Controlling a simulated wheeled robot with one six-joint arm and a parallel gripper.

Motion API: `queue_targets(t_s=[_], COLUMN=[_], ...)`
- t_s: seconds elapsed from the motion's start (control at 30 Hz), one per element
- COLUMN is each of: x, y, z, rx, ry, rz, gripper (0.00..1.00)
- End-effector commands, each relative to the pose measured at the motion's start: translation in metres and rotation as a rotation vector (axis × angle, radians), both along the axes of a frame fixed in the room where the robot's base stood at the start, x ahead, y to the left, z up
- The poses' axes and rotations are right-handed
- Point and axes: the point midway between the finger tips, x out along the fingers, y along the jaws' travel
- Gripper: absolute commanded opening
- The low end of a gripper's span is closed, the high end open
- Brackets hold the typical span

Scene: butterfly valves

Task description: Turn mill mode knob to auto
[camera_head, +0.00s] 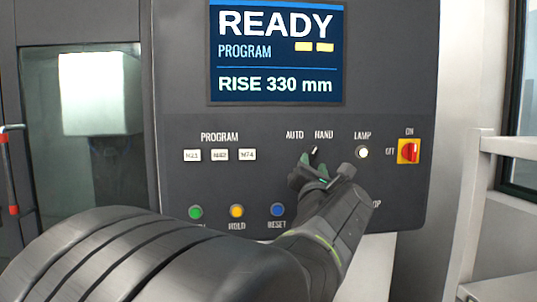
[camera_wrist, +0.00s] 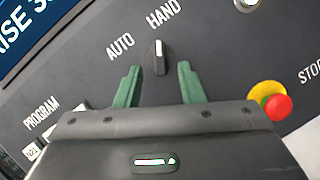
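The mode knob (camera_wrist: 160,58) is a small dark knob with a white pointer line, set on the dark control panel below the AUTO and HAND labels. In the wrist view its pointer is toward HAND. It also shows in the head view (camera_head: 314,154), partly hidden by my gripper (camera_head: 312,170). In the wrist view my gripper (camera_wrist: 159,72) is open, with its green fingers apart to the left and right of the knob. The knob is between and slightly beyond the fingertips. I see no contact.
The panel's screen (camera_head: 276,50) reads READY, PROGRAM, RISE 330 mm. Nearby are white program buttons (camera_head: 220,155), the LAMP button (camera_head: 362,152), a red-yellow switch (camera_head: 408,151) and green, yellow and blue buttons (camera_head: 237,211). A red stop button (camera_wrist: 277,106) is right of my gripper.

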Motion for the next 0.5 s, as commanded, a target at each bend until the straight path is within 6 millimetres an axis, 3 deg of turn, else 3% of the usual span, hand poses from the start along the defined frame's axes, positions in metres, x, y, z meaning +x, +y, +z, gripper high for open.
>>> queue_targets(t_s=[0.2,0.5], x=[0.029,0.04], y=[-0.005,-0.006], z=[0.011,0.014], rx=[-0.001,-0.002], ry=[0.001,0.0], rz=[0.001,0.0], gripper=[0.35,0.35])
